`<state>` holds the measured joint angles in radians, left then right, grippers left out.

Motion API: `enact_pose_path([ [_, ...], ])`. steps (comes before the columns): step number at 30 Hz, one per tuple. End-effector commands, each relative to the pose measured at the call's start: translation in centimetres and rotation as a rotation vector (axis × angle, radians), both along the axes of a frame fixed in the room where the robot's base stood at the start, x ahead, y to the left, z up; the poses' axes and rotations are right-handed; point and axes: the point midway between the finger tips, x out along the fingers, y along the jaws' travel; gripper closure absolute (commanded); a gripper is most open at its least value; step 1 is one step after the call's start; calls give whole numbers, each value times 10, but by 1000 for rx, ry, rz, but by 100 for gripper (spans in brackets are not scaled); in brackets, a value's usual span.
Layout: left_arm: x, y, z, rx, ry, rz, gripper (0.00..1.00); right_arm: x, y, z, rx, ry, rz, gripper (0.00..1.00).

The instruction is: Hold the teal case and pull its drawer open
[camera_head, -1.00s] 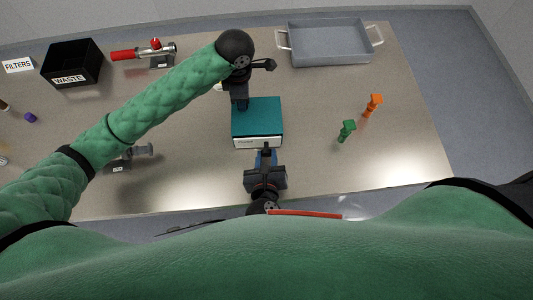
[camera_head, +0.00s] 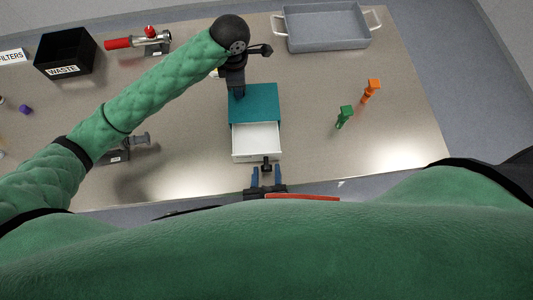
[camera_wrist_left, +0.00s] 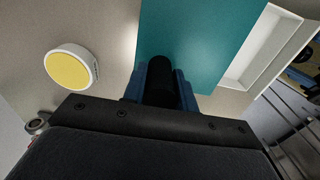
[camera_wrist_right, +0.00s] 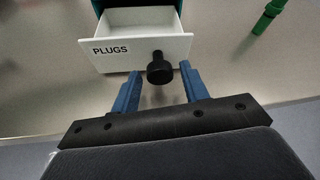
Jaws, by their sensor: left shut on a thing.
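The teal case (camera_head: 258,104) stands on the table with its white drawer (camera_head: 257,142) pulled well out toward me. The drawer looks empty in the head view. In the right wrist view its front (camera_wrist_right: 112,52) reads PLUGS and carries a black knob (camera_wrist_right: 160,68). My left gripper (camera_wrist_left: 160,78) is shut on a black post-like handle (camera_wrist_left: 162,88) at the case's far side. My right gripper (camera_wrist_right: 157,80) is open, its blue fingers apart on either side of and just short of the knob, gripping nothing.
A green plug (camera_head: 344,117) and an orange plug (camera_head: 371,91) stand right of the case. A grey tray (camera_head: 325,28) is at the back. A black WASTE bin (camera_head: 66,52) and a red-handled fitting (camera_head: 140,41) are back left. A yellow-topped disc (camera_wrist_left: 72,69) lies beside the case.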

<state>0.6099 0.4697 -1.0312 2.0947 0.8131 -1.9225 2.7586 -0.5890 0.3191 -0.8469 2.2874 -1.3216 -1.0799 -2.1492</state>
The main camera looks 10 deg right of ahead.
Motion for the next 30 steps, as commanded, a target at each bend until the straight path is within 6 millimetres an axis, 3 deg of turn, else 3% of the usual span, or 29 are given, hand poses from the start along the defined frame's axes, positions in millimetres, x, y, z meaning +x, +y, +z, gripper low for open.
enact_pose_path([
  [13,0,0,0,0,0,0,100,0,0,10,3,-1,-1,50],
  [24,0,0,0,0,0,0,100,0,0,71,4,-1,-1,50],
  [30,0,0,0,0,0,0,100,0,0,93,2,0,-1,50],
])
